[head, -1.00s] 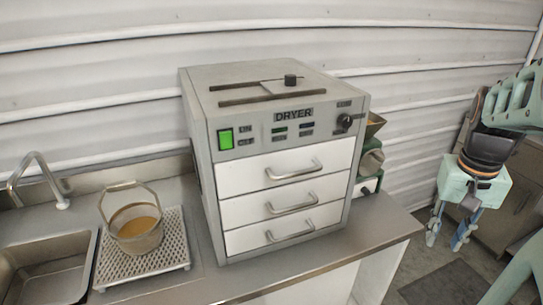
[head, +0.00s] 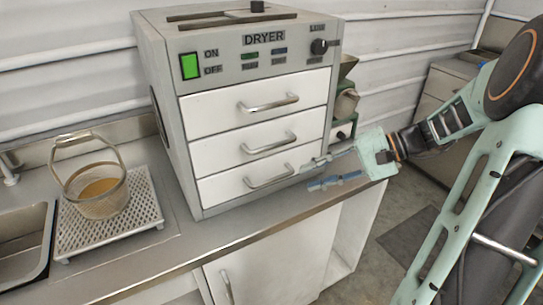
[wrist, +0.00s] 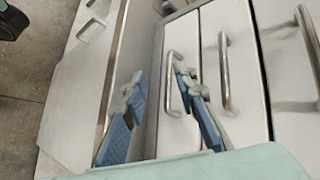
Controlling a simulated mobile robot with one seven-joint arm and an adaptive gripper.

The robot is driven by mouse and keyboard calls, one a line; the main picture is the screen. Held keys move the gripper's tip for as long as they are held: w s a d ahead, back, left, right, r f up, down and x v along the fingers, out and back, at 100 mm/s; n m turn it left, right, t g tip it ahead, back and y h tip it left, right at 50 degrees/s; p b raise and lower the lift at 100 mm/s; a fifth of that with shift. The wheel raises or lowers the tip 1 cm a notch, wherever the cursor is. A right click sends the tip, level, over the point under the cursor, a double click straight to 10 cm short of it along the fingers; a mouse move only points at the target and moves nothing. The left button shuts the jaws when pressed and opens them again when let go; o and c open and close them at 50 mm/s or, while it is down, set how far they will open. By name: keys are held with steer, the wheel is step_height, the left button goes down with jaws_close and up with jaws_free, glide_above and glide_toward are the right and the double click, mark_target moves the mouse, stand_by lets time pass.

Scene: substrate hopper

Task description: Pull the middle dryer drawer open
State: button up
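The grey dryer (head: 165,95) stands on the counter with three white drawers, all shut. The middle drawer (head: 212,154) has a silver bar handle (head: 268,143); in the wrist view this handle (wrist: 225,75) is the centre one of the three. My gripper (head: 312,175) is open and empty, at the right of the dryer front near the lower drawers. In the wrist view my gripper (wrist: 158,76) has one blue finger in front of the bottom drawer's handle (wrist: 171,85) and the other over the counter side. Whether a finger touches that handle cannot be told.
The counter edge (head: 230,235) runs just below the bottom drawer. A green machine (head: 343,105) stands right of the dryer.

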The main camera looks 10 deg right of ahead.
mark_target(277, 147)
steer(key=w+d+r+t+y+b, duration=0.1)
steer(key=w+r+t+y+b, duration=0.15)
steer(key=r+t, duration=0.2)
steer(key=shift+m+g+y, duration=0.3)
steer(key=shift+g+y, duration=0.05)
steer(key=shift+g, duration=0.1)
steer(key=x, duration=1.1)
steer(key=shift+w+d+r, duration=0.15)
steer(key=shift+w+r, duration=0.2)
steer(key=shift+r, duration=0.1)
steer(key=shift+c, duration=0.3)
jaws_close()
